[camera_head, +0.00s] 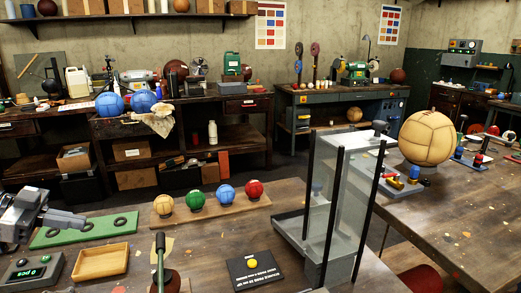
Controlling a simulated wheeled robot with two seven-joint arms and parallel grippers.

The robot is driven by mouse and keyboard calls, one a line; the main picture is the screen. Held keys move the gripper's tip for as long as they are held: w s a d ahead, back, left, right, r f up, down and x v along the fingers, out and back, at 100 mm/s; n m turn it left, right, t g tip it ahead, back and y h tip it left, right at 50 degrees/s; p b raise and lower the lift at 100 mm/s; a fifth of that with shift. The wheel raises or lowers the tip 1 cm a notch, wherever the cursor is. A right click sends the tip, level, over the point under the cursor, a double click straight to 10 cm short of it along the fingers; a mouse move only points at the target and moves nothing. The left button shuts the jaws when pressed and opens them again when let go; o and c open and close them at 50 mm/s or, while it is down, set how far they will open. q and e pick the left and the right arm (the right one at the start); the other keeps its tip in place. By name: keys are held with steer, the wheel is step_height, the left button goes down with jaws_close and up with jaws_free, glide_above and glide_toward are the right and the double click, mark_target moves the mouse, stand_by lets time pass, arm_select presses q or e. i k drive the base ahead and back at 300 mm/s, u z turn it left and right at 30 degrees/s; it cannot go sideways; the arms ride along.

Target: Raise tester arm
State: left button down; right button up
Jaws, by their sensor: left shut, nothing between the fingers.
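My left gripper (72,219) is at the left edge, shut and empty, above the near table by the green board (62,234). No part is plainly the tester arm. A green-handled upright bar (160,262) at the bottom centre may be it. Its lower end meets a dark red rounded thing, cut off by the frame edge. The gripper is apart from the bar, to its left. A clear-walled case with black posts (336,195) stands to the right. A black plate with a yellow button (252,263) lies between. My right gripper is not in view.
A wooden tray (101,272) and a counter box with a green display (28,274) are near the left gripper. Several coloured balls sit on a wooden board (236,211). A large tan ball (428,138) is on the right table.

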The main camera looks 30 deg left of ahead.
mark_target(164, 277)
steer(key=k, duration=2)
